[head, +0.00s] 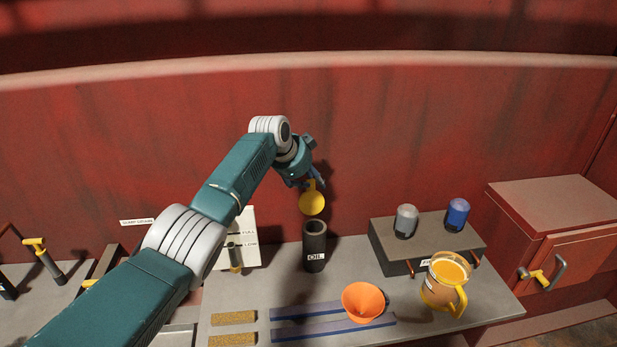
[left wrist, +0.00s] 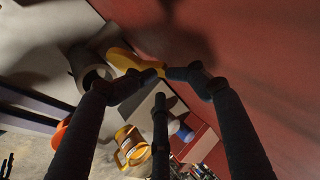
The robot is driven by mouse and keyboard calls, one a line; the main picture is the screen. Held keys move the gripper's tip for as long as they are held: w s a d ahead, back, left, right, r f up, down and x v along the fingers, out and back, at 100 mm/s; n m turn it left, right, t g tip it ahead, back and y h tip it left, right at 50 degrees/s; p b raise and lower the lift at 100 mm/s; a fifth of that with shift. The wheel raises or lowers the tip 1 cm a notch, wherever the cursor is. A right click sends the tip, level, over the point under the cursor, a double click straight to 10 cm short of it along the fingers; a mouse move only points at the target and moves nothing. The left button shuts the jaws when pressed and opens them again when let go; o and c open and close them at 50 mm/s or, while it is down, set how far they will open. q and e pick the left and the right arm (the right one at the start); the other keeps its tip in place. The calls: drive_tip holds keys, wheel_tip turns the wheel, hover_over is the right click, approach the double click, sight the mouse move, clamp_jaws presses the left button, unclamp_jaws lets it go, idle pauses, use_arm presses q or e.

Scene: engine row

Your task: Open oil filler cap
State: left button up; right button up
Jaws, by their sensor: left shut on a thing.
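The oil filler cap (head: 312,203) is a yellow disc with a tab on top. It is held tilted, above and apart from the open mouth of the dark filler pipe (head: 314,247) labelled OIL. My left gripper (head: 314,182) is shut on the cap's tab. In the left wrist view the fingertips (left wrist: 164,72) meet at the yellow cap (left wrist: 125,60), with the pipe (left wrist: 90,72) just left of it. My right gripper is in neither view.
An orange funnel (head: 364,301) and a yellow-handled jug (head: 445,282) stand on the grey bench (head: 285,326). A dark box (head: 428,242) with grey and blue domes is right of the pipe. The red wall (head: 400,130) rises behind.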

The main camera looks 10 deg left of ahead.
use_arm(q)
drive_tip(key=shift+w+a, duration=0.1)
drive_tip(key=shift+a, duration=0.35)
drive_tip(key=shift+a+r, duration=0.1)
drive_tip(key=shift+r, duration=0.55)
drive_tip(key=s+r, duration=0.4)
drive_tip(key=r, duration=0.1)
drive_tip(key=shift+s+a, duration=0.2)
drive_tip(key=shift+a, duration=0.15)
